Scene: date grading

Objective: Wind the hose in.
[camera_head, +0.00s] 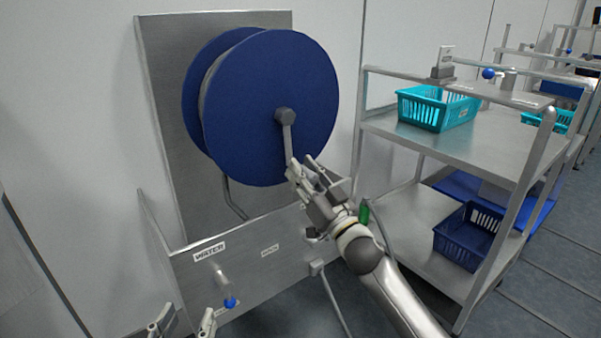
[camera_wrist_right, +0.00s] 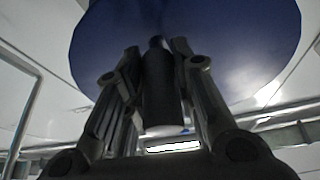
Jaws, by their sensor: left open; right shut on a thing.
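The blue hose reel (camera_head: 262,95) is mounted on a steel back plate (camera_head: 165,70). A crank arm (camera_head: 288,140) points down from its hub. My right gripper (camera_head: 305,172) is at the crank's lower end, shut on the crank handle. In the right wrist view the dark handle (camera_wrist_right: 158,85) stands between the fingers, with the blue reel face (camera_wrist_right: 225,35) behind. A grey hose (camera_head: 232,197) curves down below the reel, and a pale length (camera_head: 335,300) hangs below the steel panel. My left gripper (camera_head: 182,328) is open and empty at the bottom edge, partly cut off.
A steel panel (camera_head: 205,280) labelled WATER carries a tap with a blue knob (camera_head: 230,302). To the right is a steel cart (camera_head: 475,150) with a teal basket (camera_head: 432,112) on top and a dark blue basket (camera_head: 468,236) below. Floor is clear at far right.

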